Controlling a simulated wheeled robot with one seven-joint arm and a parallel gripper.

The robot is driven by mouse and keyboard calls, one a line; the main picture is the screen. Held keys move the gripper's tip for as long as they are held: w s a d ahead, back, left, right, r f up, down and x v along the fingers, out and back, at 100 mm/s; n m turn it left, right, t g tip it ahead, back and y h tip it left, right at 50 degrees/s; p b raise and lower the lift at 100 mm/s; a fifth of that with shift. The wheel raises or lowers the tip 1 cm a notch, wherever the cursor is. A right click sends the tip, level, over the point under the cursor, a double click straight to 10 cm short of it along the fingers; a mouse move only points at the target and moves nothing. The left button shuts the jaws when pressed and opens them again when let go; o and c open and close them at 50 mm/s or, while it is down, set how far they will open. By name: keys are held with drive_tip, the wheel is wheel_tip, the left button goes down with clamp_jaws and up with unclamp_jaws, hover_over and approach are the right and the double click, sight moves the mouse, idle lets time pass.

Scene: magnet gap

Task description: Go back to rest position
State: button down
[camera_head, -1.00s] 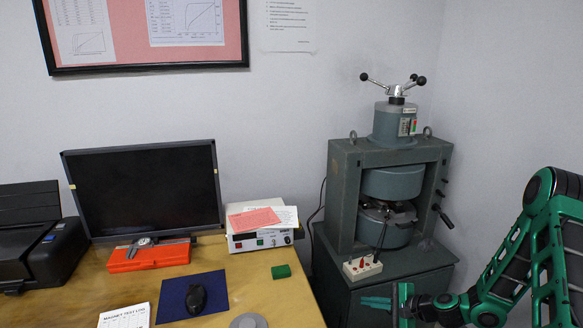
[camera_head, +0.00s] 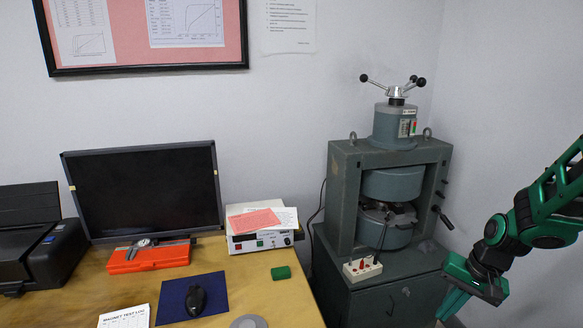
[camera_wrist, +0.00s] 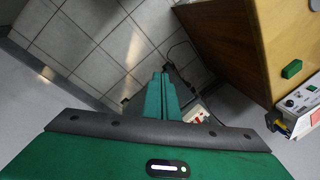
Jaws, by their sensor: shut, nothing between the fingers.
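My gripper (camera_head: 452,303) is at the lower right of the head view, in front of the right side of the grey cabinet, pointing down and to the left. In the wrist view my gripper's two green fingers (camera_wrist: 161,98) lie together, shut and empty, above the tiled floor. The grey-green magnet press (camera_head: 390,190) stands on the cabinet to the left of my arm. My gripper is apart from the press and the desk.
The wooden desk (camera_head: 262,295) carries a green block (camera_head: 281,272), a monitor (camera_head: 143,190), a caliper on an orange case (camera_head: 150,257), and a meter box (camera_head: 262,238). A terminal block (camera_head: 362,269) sits on the cabinet (camera_head: 395,297). Tiled floor (camera_wrist: 85,45) lies below my gripper.

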drive_tip(key=s+d+r, duration=0.1)
drive_tip(key=s+r, duration=0.3)
drive_tip(key=s, duration=0.3)
drive_tip(key=s+d+r+g+h, duration=0.1)
drive_tip(key=s+r, duration=0.3)
drive_tip(key=s, duration=0.3)
drive_tip(key=s+d+r, duration=0.1)
drive_tip(key=s+r, duration=0.3)
drive_tip(key=s, duration=0.4)
drive_tip(key=shift+d+r+g+h, duration=0.2)
drive_tip(key=shift+d+g+h, duration=0.05)
drive_tip(key=shift+g+h, duration=0.15)
